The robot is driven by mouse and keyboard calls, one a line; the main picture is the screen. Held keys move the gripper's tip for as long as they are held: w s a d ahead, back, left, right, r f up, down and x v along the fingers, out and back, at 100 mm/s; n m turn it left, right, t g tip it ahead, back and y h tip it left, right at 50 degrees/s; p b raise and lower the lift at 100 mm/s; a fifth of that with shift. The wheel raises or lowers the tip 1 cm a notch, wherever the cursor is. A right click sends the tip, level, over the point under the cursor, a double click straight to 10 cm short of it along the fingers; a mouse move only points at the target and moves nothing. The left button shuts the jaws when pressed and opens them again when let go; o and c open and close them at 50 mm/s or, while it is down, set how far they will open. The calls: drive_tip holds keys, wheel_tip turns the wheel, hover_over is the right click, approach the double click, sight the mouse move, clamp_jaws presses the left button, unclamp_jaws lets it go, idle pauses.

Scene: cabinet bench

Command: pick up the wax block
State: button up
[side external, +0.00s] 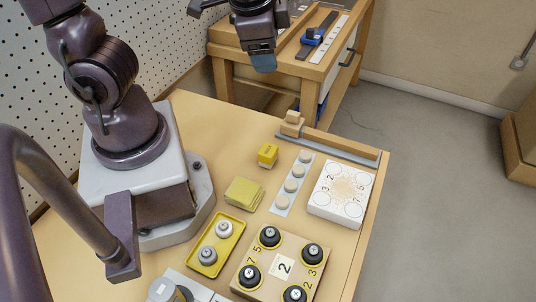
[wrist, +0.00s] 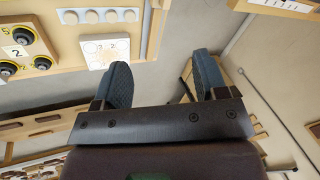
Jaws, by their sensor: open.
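The wax block is a small yellow block (side external: 268,155) with dark marking on it. It sits on the bench top near the middle in the side external view, behind a flat yellow pad. I cannot make it out in the wrist view. My gripper (side external: 263,62) is high above the far end of the bench, well away from the block. In the wrist view its two blue-grey fingers (wrist: 160,68) are spread apart with nothing between them.
Near the block are the yellow pad (side external: 243,193), a grey strip with several white discs (side external: 292,184) and a white numbered box (side external: 342,190). A wooden board with black knobs (side external: 283,267) and a yellow tray (side external: 216,244) stand nearer. A wooden rail (side external: 340,146) edges the far side.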

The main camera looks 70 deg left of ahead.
drive_tip(key=w+a+f+m+t+y, duration=0.1)
drive_tip(key=w+a+f+m+t, duration=0.1)
drive_tip(key=w+f+m, duration=0.5)
drive_tip(key=m+g+h, duration=0.4)
drive_tip(key=m+g, duration=0.1)
drive_tip(key=m, duration=1)
hover_over(268, 149)
wheel_tip(268, 149, down, 6)
drive_tip(key=shift+f, duration=6.2)
drive_tip(key=c, duration=1)
drive_tip(key=shift+r, duration=0.2)
